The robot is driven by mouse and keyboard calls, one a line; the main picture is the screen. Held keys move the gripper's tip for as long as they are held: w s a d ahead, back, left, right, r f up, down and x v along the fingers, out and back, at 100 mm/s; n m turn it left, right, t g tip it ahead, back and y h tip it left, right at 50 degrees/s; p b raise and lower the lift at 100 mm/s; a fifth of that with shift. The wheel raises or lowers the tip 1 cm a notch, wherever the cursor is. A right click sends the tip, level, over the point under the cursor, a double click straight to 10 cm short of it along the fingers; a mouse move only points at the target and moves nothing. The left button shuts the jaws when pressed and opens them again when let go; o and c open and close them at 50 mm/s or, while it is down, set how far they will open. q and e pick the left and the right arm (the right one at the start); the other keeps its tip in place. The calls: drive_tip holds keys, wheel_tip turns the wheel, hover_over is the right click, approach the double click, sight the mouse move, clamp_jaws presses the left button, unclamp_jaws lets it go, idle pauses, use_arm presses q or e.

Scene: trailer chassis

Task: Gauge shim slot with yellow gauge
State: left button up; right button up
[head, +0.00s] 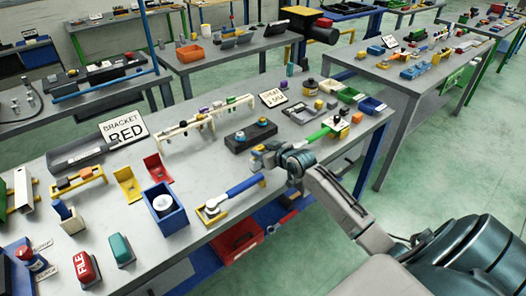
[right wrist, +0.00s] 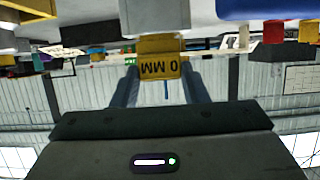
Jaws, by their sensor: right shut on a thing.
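My right gripper (head: 270,155) is over the front part of the workbench, just in front of a black block with round knobs (head: 250,136). In the right wrist view my right gripper (right wrist: 160,82) is shut on the yellow gauge (right wrist: 160,67), which carries black lettering, upside down, that reads like "0 MM". The far end of the gauge lies close to a grey block (right wrist: 155,16); I cannot tell whether they touch. In the head view the gauge is mostly hidden by the gripper. I cannot make out the shim slot for certain. My left gripper is not in view.
A blue-handled tool (head: 240,188) lies left of my right gripper, and a blue box (head: 165,212) stands farther left. A green-handled tool (head: 318,135) and small coloured bins (head: 350,95) are to the right.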

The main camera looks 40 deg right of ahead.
wheel_tip(320, 180, up, 8)
drive_tip(key=p, duration=0.6)
drive_tip(key=shift+f, duration=0.2)
idle(0.6)
